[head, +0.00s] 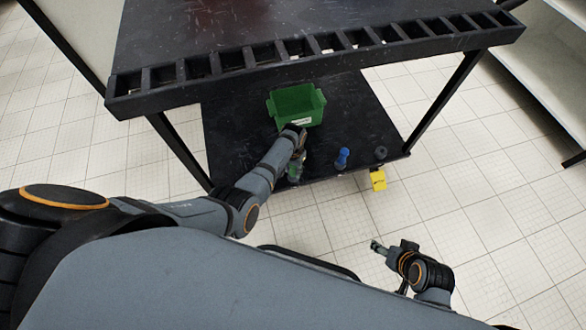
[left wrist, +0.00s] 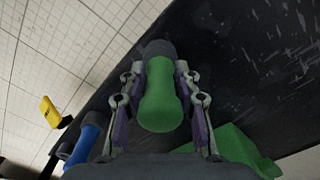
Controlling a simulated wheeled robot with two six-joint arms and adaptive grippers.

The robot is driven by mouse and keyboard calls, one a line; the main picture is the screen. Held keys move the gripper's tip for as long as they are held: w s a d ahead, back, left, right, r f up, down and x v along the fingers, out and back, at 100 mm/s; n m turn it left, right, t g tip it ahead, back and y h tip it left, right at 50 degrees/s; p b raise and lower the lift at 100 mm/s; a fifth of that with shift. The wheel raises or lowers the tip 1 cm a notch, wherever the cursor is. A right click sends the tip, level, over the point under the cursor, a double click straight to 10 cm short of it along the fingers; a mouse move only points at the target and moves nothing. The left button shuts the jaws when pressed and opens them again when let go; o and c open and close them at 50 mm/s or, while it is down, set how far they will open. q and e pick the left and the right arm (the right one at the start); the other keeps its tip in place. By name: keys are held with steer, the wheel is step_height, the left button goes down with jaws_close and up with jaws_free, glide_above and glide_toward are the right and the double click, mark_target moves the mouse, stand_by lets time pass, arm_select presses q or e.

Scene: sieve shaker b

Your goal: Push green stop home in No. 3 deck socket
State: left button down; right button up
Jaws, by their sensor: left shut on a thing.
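The green stop (left wrist: 160,95) is between the two fingers of my left gripper (left wrist: 160,88), which is shut on it. Its far end meets a dark round piece (left wrist: 158,48); I cannot tell whether that is a socket or how deep the stop sits. In the head view the left gripper (head: 296,168) is low at the front edge of the lower deck (head: 235,150), and its fingers mostly cover the green stop. My right gripper (head: 378,247) hangs over the floor, away from the deck; its fingers are too small to read. No number marking is legible.
A green bin (head: 297,104) with a white label stands behind the left gripper. To the right along the front edge are a blue stop (head: 342,158), a dark grey piece (head: 381,152) and a yellow tag (head: 378,180). A slotted upper shelf (head: 325,50) overhangs the deck.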

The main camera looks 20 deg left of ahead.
arm_select(q)
steer(key=shift+f, duration=0.25)
steer(key=c, duration=0.9)
jaws_free()
step_height(320, 180, up, 12)
steer(key=shift+r, duration=0.1)
